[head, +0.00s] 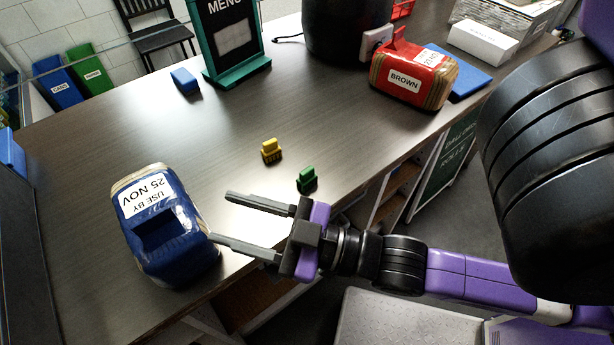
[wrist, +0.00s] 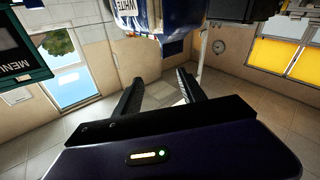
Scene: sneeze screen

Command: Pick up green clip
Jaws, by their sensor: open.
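The green clip (head: 307,178) stands on the wooden counter near its front edge, in the head view. My gripper (head: 220,217) is open and empty, with its fingers pointing left. It is in front of and to the left of the green clip and does not touch it. In the wrist view my gripper's two fingers (wrist: 160,85) are spread apart with nothing between them. The green clip does not show in the wrist view.
A yellow clip (head: 271,150) stands behind and left of the green one. A blue bread bag (head: 165,230) is close to my fingertips. A red bread bag (head: 413,78), a menu stand (head: 230,45) and a blue block (head: 184,81) are farther back.

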